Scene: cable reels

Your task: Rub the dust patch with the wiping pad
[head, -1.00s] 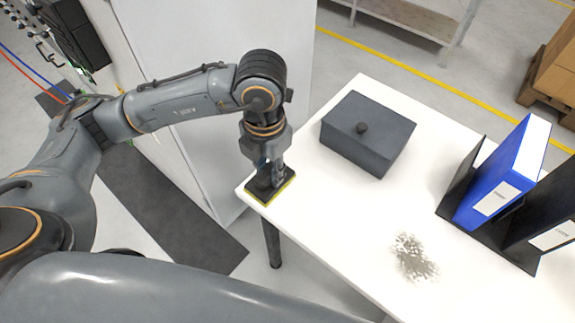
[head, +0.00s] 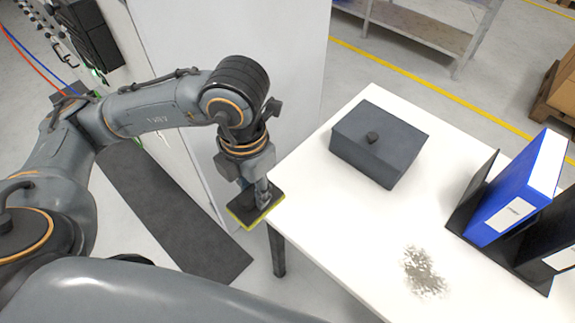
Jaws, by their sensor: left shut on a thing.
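The dust patch (head: 425,272) is a grey-brown speckled smear on the white table (head: 330,235), near its front right part. The wiping pad (head: 243,212) is a dark block with a yellow-green bottom edge. My left gripper (head: 262,195) is shut on the wiping pad. It holds the pad at the table's left corner, partly beyond the edge, well left of the dust patch. Whether the pad touches the table cannot be told. My right gripper is not in view.
A dark grey lidded box (head: 378,145) with a round knob stands at the back of the table. A blue binder (head: 515,190) and black binders stand in a dark holder at the right. The table between pad and dust patch is clear. A white cabinet (head: 240,50) stands behind my left arm.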

